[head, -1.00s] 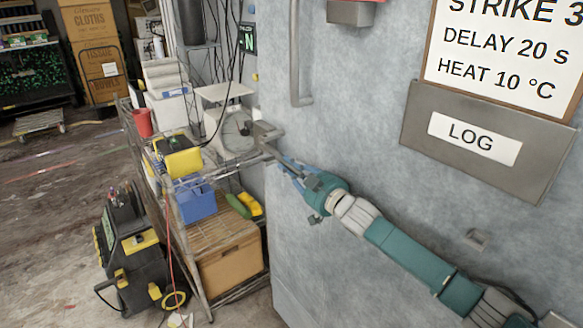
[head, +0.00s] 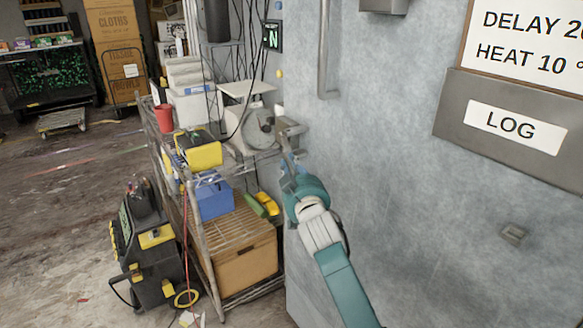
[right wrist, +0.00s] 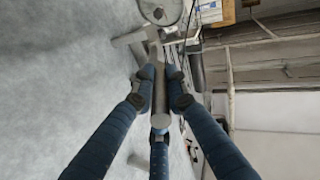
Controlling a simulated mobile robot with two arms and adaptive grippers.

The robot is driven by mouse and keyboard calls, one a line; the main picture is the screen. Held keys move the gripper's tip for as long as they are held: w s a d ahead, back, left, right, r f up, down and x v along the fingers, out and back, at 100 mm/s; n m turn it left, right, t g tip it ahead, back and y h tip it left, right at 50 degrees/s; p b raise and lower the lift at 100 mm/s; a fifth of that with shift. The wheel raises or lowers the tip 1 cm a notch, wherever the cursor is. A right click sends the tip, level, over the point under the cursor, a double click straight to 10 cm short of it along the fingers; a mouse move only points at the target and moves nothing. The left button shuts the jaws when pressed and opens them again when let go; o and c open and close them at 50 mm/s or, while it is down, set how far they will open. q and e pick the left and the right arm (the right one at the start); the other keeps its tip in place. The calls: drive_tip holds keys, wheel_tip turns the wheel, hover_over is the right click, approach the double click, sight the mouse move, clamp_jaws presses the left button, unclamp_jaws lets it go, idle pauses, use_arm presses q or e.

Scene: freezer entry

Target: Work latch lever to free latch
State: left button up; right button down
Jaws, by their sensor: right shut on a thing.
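The grey metal latch (head: 288,126) sits at the left edge of the pale blue-grey freezer wall in the head view. My right gripper (head: 289,163) is just below it, its blue fingers pointing up at the latch. In the right wrist view, the fingers of my right gripper (right wrist: 163,77) are closed around the grey bar of the latch lever (right wrist: 154,58). The part of the lever between the fingers is partly hidden. My left gripper is not in view.
A wire shelf rack (head: 199,236) with bins and a scale stands left of the latch. A black and yellow machine (head: 150,250) stands on the floor. A vertical door handle (head: 325,55) and a LOG holder (head: 505,122) are on the wall. Floor at the left is largely clear.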

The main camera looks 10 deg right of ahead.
drive_tip(key=c, duration=1.7)
unclamp_jaws()
drive_tip(key=shift+w+d, duration=0.1)
drive_tip(key=shift+d, duration=0.2)
drive_tip(key=shift+s+a, duration=0.15)
drive_tip(key=shift+s, duration=0.1)
drive_tip(key=s, duration=1.1)
drive_tip(key=shift+s+a, duration=0.1)
drive_tip(key=shift+s, duration=0.15)
drive_tip(key=shift+f, duration=0.15)
